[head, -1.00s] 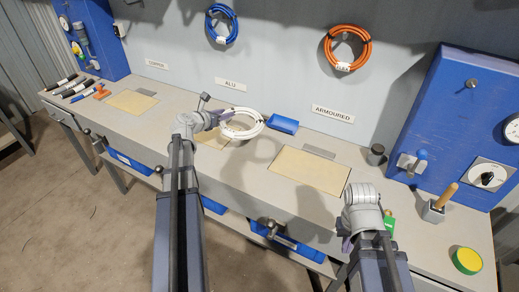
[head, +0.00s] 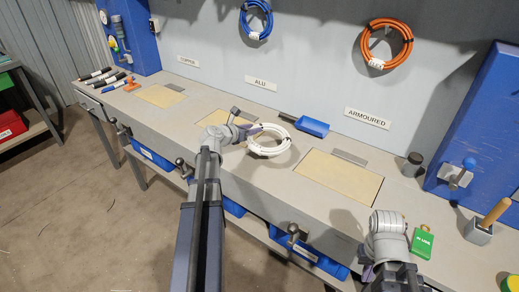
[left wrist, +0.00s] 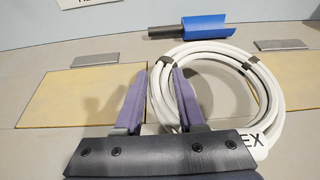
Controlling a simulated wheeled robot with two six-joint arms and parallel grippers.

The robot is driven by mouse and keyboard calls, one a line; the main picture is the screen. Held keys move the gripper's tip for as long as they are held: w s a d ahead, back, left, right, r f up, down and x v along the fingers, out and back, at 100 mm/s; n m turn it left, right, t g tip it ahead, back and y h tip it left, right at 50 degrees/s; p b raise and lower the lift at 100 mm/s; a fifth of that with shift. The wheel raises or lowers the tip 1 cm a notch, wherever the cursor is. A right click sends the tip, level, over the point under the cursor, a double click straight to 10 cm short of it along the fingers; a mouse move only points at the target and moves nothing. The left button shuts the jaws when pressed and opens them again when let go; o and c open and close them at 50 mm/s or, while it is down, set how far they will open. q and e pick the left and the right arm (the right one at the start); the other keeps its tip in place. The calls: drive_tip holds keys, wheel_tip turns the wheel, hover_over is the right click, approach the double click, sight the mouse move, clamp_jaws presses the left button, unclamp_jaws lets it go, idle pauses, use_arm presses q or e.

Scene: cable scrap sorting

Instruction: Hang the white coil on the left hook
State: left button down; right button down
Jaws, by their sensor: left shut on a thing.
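The white coil (head: 268,151) is over the middle of the bench, between two tan mats in the head view. My left gripper (head: 246,122) is shut on the left side of its ring. In the left wrist view the coil (left wrist: 272,90) fills the right half, with a dark-lettered white tag. The purple fingers (left wrist: 160,68) stand on either side of the ring's left part. I cannot tell whether the coil touches the bench. No bare left hook shows clearly; the wall above the COPPER label (head: 187,61) is cut by the frame's top. My right gripper (head: 368,270) is mostly hidden by its arm.
A blue coil (head: 256,20) hangs above the ALU label and an orange coil (head: 387,48) above the ARMOURED label. A blue scoop (head: 312,127) lies behind the white coil. Markers (head: 97,76) lie at the bench's left end. Blue cabinets flank the wall.

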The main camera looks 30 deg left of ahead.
use_arm(q)
drive_tip(key=shift+f+b, duration=3.65)
drive_tip(key=shift+f, duration=0.5)
drive_tip(key=shift+r, duration=0.1)
drive_tip(key=c, duration=0.5)
unclamp_jaws()
